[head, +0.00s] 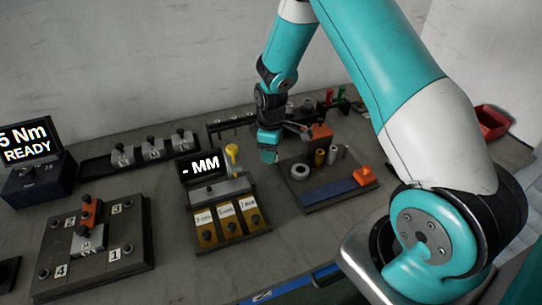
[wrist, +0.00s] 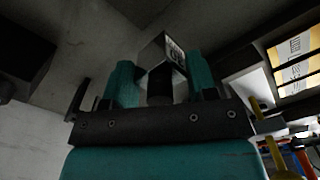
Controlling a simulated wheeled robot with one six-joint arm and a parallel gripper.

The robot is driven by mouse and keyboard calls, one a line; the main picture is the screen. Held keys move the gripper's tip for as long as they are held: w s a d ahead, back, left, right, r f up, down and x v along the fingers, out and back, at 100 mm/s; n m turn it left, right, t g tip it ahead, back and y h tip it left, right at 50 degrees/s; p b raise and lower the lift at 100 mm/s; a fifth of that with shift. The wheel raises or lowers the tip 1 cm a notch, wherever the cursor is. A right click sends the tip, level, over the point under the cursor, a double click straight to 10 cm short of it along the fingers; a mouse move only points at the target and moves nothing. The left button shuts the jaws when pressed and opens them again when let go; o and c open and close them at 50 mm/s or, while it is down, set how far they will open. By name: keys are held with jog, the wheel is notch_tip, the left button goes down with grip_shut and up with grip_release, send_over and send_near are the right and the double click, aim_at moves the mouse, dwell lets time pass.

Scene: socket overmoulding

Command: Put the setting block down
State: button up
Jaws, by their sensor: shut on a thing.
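My gripper (head: 268,152) is above the bench, between the gauge stand with the "- MM" display (head: 203,168) and the parts board at the right. In the wrist view its two teal fingers (wrist: 160,90) are shut around the dark knob of a grey metal block (wrist: 158,55), taken as the setting block. Dark lettering shows on one face of the block. In the head view the held block is hidden or too small to make out. The gauge stand (head: 222,190) holds three labelled brass-coloured blocks with dark knobs.
A black tray (head: 96,166) with three knobbed grey blocks stands at the back left. A numbered plate (head: 127,273) carries an orange piece and a grey block. The parts board (head: 312,200) holds rings, cylinders and orange pieces. A red bin (head: 492,122) is far right.

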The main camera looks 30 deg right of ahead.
jog(key=shift+f, duration=1.6)
jog(key=shift+f, duration=0.15)
jog(key=o, duration=1.1)
